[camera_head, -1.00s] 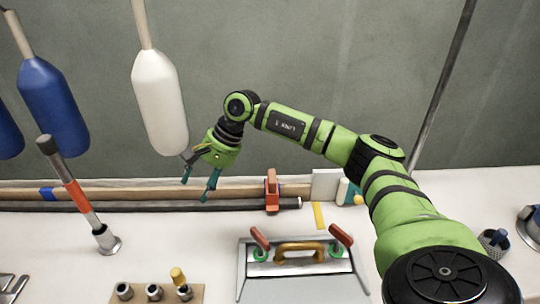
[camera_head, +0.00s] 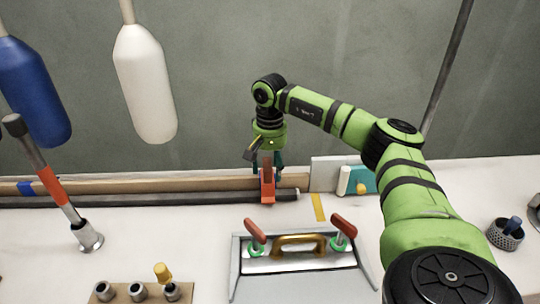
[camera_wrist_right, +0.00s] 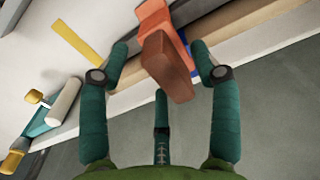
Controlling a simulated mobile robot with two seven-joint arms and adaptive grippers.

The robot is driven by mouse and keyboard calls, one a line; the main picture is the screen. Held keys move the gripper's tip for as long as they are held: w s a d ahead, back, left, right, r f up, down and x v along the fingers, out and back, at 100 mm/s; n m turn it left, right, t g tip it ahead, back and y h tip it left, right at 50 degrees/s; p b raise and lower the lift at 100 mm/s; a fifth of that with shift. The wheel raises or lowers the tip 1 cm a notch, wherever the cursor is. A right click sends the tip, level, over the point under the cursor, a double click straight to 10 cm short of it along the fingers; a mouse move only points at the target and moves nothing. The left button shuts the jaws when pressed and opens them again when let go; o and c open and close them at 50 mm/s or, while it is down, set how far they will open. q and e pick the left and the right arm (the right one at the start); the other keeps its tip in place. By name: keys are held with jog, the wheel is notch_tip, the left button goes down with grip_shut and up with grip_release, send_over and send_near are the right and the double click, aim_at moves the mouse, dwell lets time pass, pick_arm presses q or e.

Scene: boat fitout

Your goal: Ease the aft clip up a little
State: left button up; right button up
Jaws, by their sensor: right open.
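The orange clip (camera_head: 267,188) sits around the wooden rail and dark tube near the rail's right end, its brown-red lever standing up. My right gripper (camera_head: 266,162) points down just above and behind it, its teal fingers partly hidden by the lever. In the right wrist view the clip (camera_wrist_right: 168,62) lies between the spread fingers of the open gripper (camera_wrist_right: 160,50), with a gap on each side. No clear contact shows. My left gripper is not in view.
A yellow strip (camera_head: 318,207) and a white block (camera_head: 325,174) are right of the clip. A grey panel (camera_head: 297,288) with a gold handle (camera_head: 298,244) and two red levers lies in front. A white fender (camera_head: 146,85) hangs behind on the left. The bench between is mostly clear.

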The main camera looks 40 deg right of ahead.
jog(key=shift+f, duration=0.4)
jog(key=c, duration=1.3)
jog(key=shift+o, duration=0.7)
grip_shut()
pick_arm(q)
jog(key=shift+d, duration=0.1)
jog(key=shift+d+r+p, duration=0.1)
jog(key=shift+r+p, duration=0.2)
pick_arm(e)
jog(key=shift+r, duration=0.25)
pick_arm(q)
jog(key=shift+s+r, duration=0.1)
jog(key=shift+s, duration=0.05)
pick_arm(e)
jog(key=shift+w+d+r, duration=0.1)
jog(key=shift+w+r, duration=0.05)
